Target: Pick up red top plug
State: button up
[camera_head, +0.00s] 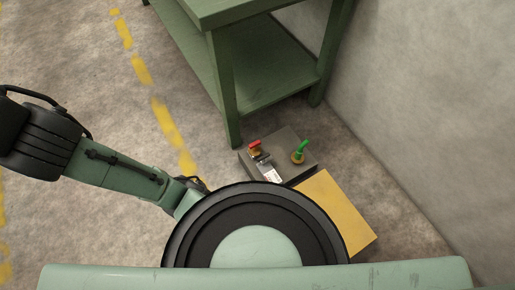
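A small red plug (254,143) sits on top of a short brass-coloured piece. It stands near the back left of a low dark grey block (285,144) on the floor. A small grey part with a white label (272,175) is just in front of it; its exact shape is too small to tell. My arm (125,173) reaches in from the left, and its far end passes behind the round black part of my body. I cannot make out my gripper or its fingers.
A green-handled fitting (299,153) stands on the block, right of the red plug. A yellow-tan board (342,210) lies in front. A green workbench (262,97) with a lower shelf stands behind. A grey wall (430,110) closes the right. Floor (75,70) is clear at left.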

aim_at(254, 149)
jog(key=i+j+z, duration=0.2)
jog(key=z, duration=0.15)
jog(key=i+j+z, duration=0.25)
jog(key=z, duration=0.15)
